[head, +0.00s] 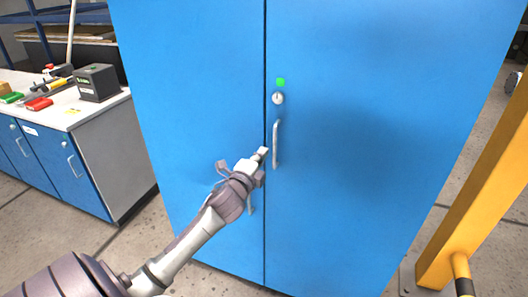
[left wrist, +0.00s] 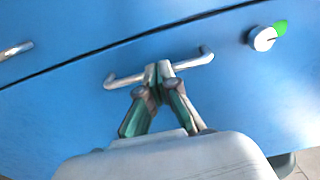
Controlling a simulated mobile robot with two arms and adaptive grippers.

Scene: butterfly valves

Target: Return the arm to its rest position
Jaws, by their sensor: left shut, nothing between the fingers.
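My left gripper (head: 262,153) is in front of the tall blue cabinet (head: 370,130), beside the right door's grey bar handle (head: 276,145). In the left wrist view its fingertips (left wrist: 159,73) are together and overlap the middle of that handle (left wrist: 195,61). The gripper is shut with nothing held. I cannot tell whether the fingertips touch the handle. My left arm reaches in from the lower left. My right gripper is not in view.
Both cabinet doors look closed. A round lock (head: 278,98) with a green mark sits above the handle. A workbench (head: 88,118) with a black box (head: 97,83) and tools stands at left. A yellow post (head: 480,185) stands at right.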

